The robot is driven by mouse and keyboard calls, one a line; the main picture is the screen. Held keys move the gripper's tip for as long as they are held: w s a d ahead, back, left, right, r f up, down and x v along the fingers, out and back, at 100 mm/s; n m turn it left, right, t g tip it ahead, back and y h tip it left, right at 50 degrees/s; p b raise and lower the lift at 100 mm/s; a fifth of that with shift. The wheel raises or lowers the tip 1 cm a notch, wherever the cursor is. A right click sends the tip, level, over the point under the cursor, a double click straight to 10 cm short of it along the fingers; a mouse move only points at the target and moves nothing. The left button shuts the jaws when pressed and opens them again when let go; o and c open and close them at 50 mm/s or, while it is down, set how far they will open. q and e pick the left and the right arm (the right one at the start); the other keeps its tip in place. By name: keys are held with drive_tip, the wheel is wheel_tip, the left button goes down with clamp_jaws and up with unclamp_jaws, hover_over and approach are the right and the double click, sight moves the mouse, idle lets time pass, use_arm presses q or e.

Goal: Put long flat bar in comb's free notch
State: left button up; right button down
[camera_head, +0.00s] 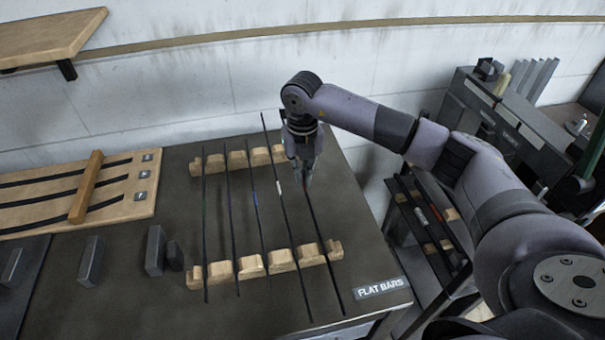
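The comb is a pair of notched pale wooden rails, a back rail (238,161) and a front rail (251,267), on the dark table. Several thin dark flat bars lie across both rails, one (204,230) with a green mark and one (257,215) with a blue mark. A longer bar with a white mark (289,228) lies to their right. My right gripper (305,180) points down at the rightmost long flat bar (322,246), its fingers closed around it near the back rail. This bar passes over the right part of the front rail; whether it touches is unclear. My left gripper is out of view.
A "FLAT BARS" label (380,288) is at the table's front right. A wooden board with dark strips (40,190) and grey blocks (155,250) stand to the left. A lower rack (425,225) and a grey bench (515,115) are at the right.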

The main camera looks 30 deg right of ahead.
drive_tip(key=shift+f, duration=0.2)
drive_tip(key=c, duration=1.7)
unclamp_jaws()
wheel_tip(320, 180, up, 12)
